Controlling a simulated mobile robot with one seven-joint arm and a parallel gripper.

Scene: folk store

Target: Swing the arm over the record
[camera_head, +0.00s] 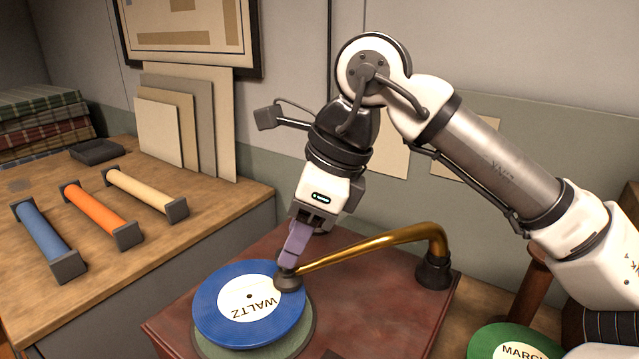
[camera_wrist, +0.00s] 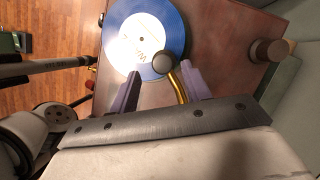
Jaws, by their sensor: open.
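The blue record (camera_head: 237,325) labelled WALTZ lies flat on the player's platter (camera_head: 308,338); it also shows in the wrist view (camera_wrist: 176,24). The brass tone arm (camera_head: 375,246) reaches left from its dark pivot base (camera_head: 433,272). Its dark round head (camera_head: 287,283) is over the record's right part; I cannot tell if it touches. My gripper (camera_head: 287,262) is pointed down at the head end of the tone arm. In the wrist view its lilac fingers (camera_wrist: 160,73) are apart, with the brass tube between them near the head (camera_wrist: 165,63).
The reddish wooden player box (camera_head: 375,315) has clear top around the pivot. A green record (camera_head: 510,343) lies at lower right. On the left counter are blue (camera_head: 40,232), orange (camera_head: 100,213) and cream (camera_head: 142,190) cylinders, a dark tray (camera_head: 97,151) and leaning boards (camera_head: 158,134).

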